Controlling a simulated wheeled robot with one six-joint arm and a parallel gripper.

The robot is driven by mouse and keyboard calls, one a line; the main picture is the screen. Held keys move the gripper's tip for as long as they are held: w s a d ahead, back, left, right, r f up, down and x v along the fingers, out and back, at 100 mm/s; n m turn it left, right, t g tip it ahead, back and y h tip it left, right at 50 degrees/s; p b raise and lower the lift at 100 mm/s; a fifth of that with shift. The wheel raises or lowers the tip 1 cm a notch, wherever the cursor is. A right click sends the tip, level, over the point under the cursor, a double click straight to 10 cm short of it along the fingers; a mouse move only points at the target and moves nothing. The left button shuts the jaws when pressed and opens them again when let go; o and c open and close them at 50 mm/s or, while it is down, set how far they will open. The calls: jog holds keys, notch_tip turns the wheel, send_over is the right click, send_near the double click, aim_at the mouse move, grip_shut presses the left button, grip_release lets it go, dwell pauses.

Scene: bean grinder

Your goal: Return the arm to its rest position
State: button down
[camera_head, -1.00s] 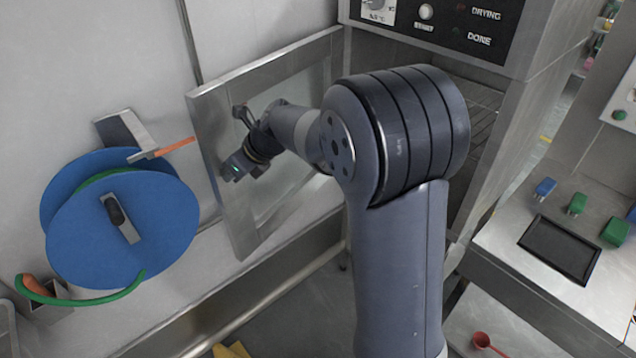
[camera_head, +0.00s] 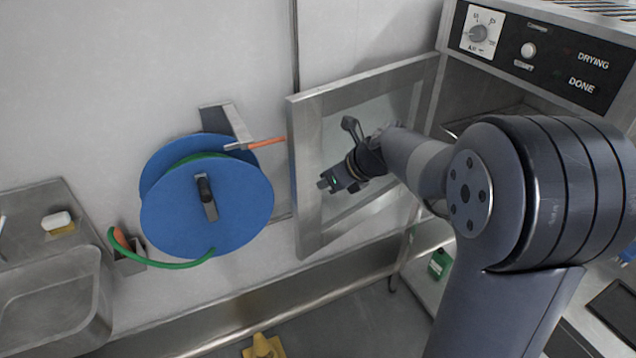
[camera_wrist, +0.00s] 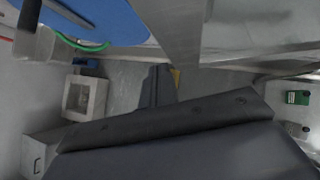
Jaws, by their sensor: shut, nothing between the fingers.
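My arm stands at the right in the head view, bent over at its big dark joint. My gripper (camera_head: 328,184) hangs in front of the open, framed glass door of the drying cabinet (camera_head: 297,170), pointing left and slightly down. It is shut and holds nothing. I cannot tell from this view whether it touches the door. The wrist view is filled below by a dark grey body that looks like part of me.
A blue hose reel (camera_head: 185,215) with a green hose is on the wall left of the door. A metal sink (camera_head: 60,300) is at far left. The cabinet's control panel (camera_head: 545,55) is at upper right. A yellow object (camera_head: 263,347) is on the floor.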

jog(key=s+v, duration=0.1)
jog(key=v, duration=0.5)
jog(key=shift+f, duration=0.1)
send_near(314, 180)
jog(key=s+a+f, duration=0.2)
jog(key=a+f, duration=0.1)
jog(key=shift+w+a+f, duration=0.1)
jog(key=shift+w+a, duration=0.75)
jog(key=shift+a, duration=0.35)
jog(key=shift+s+d, duration=0.1)
